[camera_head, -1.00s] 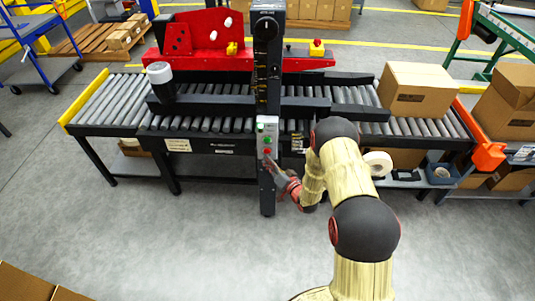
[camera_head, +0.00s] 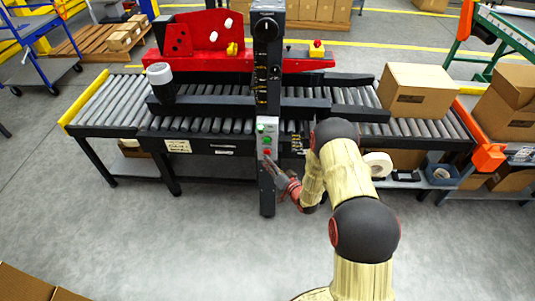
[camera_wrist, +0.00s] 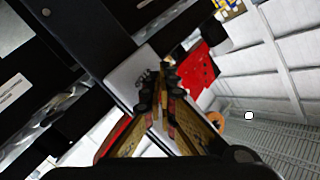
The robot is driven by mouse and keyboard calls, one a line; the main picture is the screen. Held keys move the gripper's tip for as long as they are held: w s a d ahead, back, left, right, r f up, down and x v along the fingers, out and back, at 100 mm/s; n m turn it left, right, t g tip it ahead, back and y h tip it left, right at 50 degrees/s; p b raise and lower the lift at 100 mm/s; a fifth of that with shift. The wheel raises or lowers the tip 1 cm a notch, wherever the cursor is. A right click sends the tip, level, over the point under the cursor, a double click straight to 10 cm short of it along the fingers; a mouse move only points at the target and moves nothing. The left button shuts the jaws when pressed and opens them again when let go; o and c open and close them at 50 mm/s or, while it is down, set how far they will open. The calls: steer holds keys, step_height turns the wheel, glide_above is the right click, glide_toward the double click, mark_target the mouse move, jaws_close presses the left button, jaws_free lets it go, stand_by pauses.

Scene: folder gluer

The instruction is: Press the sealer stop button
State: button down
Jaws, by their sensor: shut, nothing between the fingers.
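The sealer's control box (camera_head: 267,131) is a narrow grey panel on the front of the black upright column (camera_head: 267,80). A red button (camera_head: 267,153) sits low on it, with a green button (camera_head: 267,141) above. My gripper (camera_head: 266,164) is shut and empty, its tips just below the red button. I cannot tell whether they touch the box. In the wrist view, the closed fingertips (camera_wrist: 170,72) lie in front of a grey panel (camera_wrist: 130,80). No button shows clearly there; the fingers hide part of the panel.
A roller conveyor (camera_head: 200,124) runs behind the column, with a cardboard box (camera_head: 418,90) on its right part. A red emergency-stop-like knob (camera_head: 317,43) stands on the red machine frame (camera_head: 205,62). A tape roll (camera_head: 378,163) sits right of my arm. The floor in front is clear.

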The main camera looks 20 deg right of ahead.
steer(key=shift+w, duration=0.1)
stand_by(0.3)
steer(key=shift+w+d, duration=0.15)
steer(key=shift+w, duration=0.2)
steer(key=shift+w+b, duration=0.25)
steer(key=shift+b, duration=0.1)
stand_by(0.4)
steer(key=shift+s, duration=0.7)
steer(key=s+a+p, duration=0.1)
steer(key=s+a, duration=0.1)
steer(key=s, duration=0.3)
steer(key=shift+s, duration=0.35)
steer(key=shift+a, duration=0.1)
stand_by(0.7)
